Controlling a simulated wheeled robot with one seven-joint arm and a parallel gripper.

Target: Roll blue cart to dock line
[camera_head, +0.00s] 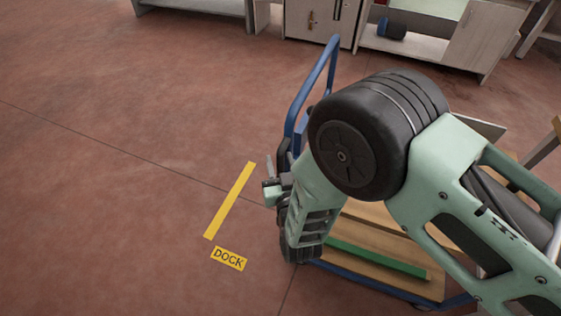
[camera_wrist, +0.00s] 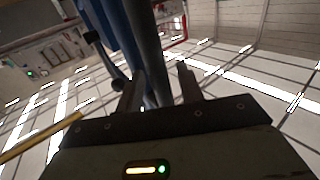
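The blue cart's push handle (camera_head: 312,80) stands upright in the head view, partly behind my arm. Its deck (camera_head: 375,240) carries wooden boards and a green strip; much of it is hidden by my arm. The yellow dock line (camera_head: 230,200) lies on the floor left of the cart, with the DOCK label (camera_head: 229,258) by its near end. My gripper (camera_head: 270,188) is beside the handle's lower left side. In the wrist view my gripper (camera_wrist: 160,88) has its fingers apart. A blue post (camera_wrist: 122,35) and a dark bar run beyond and between them, with a gap to the right finger.
A cabinet (camera_head: 318,20) and a bench with a low shelf (camera_head: 405,45) stand along the back. Another bench (camera_head: 190,5) is at the top left. The red-brown floor left of the dock line is clear. A table leg (camera_head: 545,147) shows at the right edge.

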